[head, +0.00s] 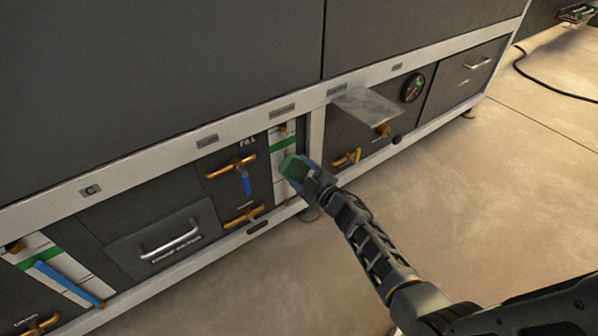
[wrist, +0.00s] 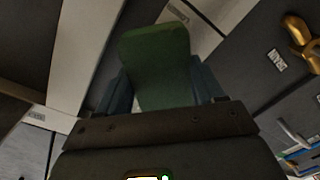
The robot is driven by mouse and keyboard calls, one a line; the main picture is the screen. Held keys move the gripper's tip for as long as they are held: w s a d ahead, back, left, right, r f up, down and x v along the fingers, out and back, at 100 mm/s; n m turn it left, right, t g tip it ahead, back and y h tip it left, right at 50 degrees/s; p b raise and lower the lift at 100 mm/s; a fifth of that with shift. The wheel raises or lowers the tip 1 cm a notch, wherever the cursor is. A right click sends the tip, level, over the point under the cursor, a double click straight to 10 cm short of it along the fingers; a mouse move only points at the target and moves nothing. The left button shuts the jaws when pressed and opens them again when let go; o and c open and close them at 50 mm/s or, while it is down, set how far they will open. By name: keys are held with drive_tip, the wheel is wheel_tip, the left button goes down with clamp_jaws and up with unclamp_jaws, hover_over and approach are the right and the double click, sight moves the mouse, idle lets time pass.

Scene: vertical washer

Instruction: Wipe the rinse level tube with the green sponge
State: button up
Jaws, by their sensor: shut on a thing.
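My gripper (head: 304,172) is shut on the green sponge (head: 293,167). In the wrist view the sponge (wrist: 156,62) sticks out between the two blue-grey fingers (wrist: 160,92). In the head view the sponge is in front of the white panel (head: 281,186) with a green band, right of the brass valves, which holds the middle level tube (head: 284,133). The sponge and gripper hide part of this tube. I cannot tell whether the sponge touches it. A second white panel with a green band (head: 42,258) is at the lower left. The labels are too small to tell which tube is the rinse one.
Brass valve handles (head: 231,167) sit left of the sponge, one with a blue hanging part. A clear shelf-like flap (head: 366,104) juts out at the right, above another brass valve (head: 347,157). A drawer with a metal handle (head: 171,243) is at left. The floor (head: 470,190) at right is open.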

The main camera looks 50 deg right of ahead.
sight(300, 162)
drive_tip(key=shift+w+a+b, duration=0.15)
drive_tip(key=shift+w+a, duration=0.05)
drive_tip(key=shift+a, duration=0.5)
drive_tip(key=shift+w+a+b, duration=0.15)
drive_tip(key=shift+w+a, duration=0.05)
drive_tip(key=shift+a, duration=0.45)
drive_tip(key=shift+w+a+b, duration=0.15)
drive_tip(key=shift+w+a, duration=0.05)
drive_tip(key=shift+a, duration=0.5)
drive_tip(key=shift+s+d+r+p, duration=0.15)
drive_tip(key=shift+d+r+p, duration=0.35)
drive_tip(key=shift+r+p, duration=0.5)
drive_tip(key=shift+s+d+r+p, duration=0.1)
drive_tip(key=shift+d+r+p, duration=0.5)
drive_tip(key=shift+p, duration=0.65)
drive_tip(key=shift+s+d+p, duration=0.25)
drive_tip(key=shift+d+p, duration=0.05)
drive_tip(key=shift+d, duration=0.65)
drive_tip(key=shift+s, duration=0.15)
